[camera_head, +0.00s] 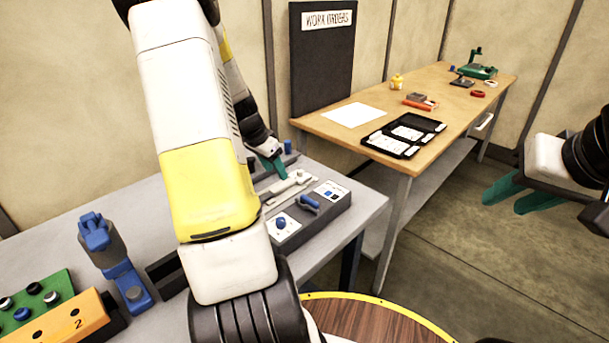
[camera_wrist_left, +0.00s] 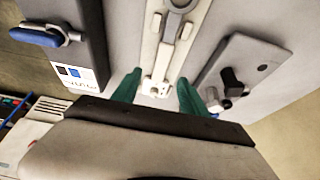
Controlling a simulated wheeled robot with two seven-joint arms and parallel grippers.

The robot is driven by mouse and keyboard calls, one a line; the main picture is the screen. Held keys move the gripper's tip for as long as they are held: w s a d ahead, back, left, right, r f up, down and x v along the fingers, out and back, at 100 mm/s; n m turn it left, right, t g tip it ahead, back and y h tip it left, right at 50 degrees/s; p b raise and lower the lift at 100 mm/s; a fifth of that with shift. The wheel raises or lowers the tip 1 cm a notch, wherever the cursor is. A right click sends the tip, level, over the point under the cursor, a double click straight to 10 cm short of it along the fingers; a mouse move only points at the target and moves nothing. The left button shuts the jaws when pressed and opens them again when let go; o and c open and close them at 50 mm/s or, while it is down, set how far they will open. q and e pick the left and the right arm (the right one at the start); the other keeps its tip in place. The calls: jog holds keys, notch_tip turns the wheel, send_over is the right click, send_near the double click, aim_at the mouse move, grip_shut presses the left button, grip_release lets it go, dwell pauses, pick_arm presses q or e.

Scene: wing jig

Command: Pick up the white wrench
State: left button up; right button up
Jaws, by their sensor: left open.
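A long pale tool that looks like the white wrench (camera_head: 290,187) lies on the grey table, beside the grey control box. In the left wrist view the white wrench (camera_wrist_left: 172,28) runs away from my gripper, with a rounded end at the top edge. White strips flank it, and I cannot tell them clearly from the wrench. My left gripper (camera_wrist_left: 160,76) is open, with one teal finger on each side of the near end. In the head view my left gripper (camera_head: 274,165) is partly hidden. My right gripper (camera_head: 517,194) is open and empty, over the floor at the right.
The grey control box (camera_head: 325,208) has a blue lever and knob. A grey plate (camera_wrist_left: 243,68) with black knobs lies to the right in the wrist view. A blue-and-grey fixture (camera_head: 112,255) stands at left. A wooden bench (camera_head: 350,143) holds a black case (camera_head: 404,135).

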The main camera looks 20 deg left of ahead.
aim_at(283, 184)
pick_arm(q)
jog(key=shift+x, duration=3.55)
jog(key=shift+w+a+f, duration=0.1)
jog(key=shift+w, duration=0.05)
grip_shut()
